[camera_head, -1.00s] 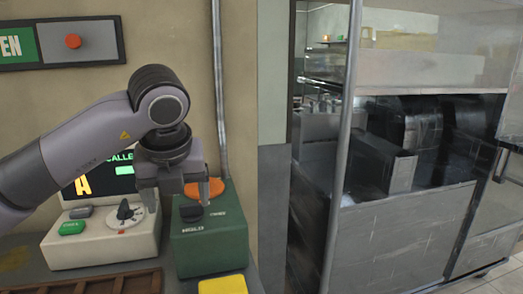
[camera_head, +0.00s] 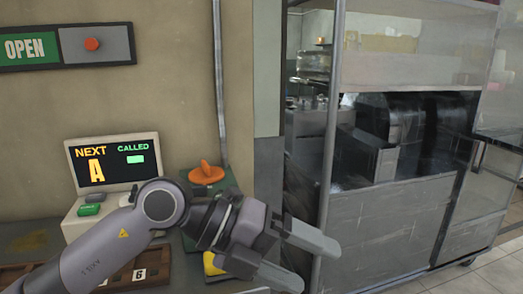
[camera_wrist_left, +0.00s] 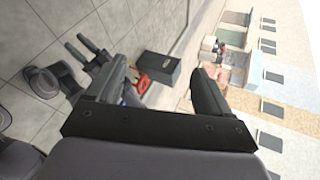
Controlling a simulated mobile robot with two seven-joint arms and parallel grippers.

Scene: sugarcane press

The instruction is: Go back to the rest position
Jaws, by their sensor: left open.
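My left gripper (camera_head: 318,262) is open and empty in the head view. Its two fingers point right, in front of the grey metal cabinet, clear of the counter devices. In the left wrist view its fingers (camera_wrist_left: 160,82) are spread apart with nothing held between them. My left arm crosses in front of the cream display box and the green box. My right gripper does not show in the head view; a dark gripper-like part at the left of the wrist view is too unclear to name.
The display (camera_head: 110,165) reads NEXT A and CALLED. An orange knob (camera_head: 207,173) tops the green box, and a yellow block (camera_head: 213,264) is partly hidden. A tray (camera_head: 15,278) with number tiles lies front left. The grey metal cabinet (camera_head: 395,225) stands right, with floor beyond.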

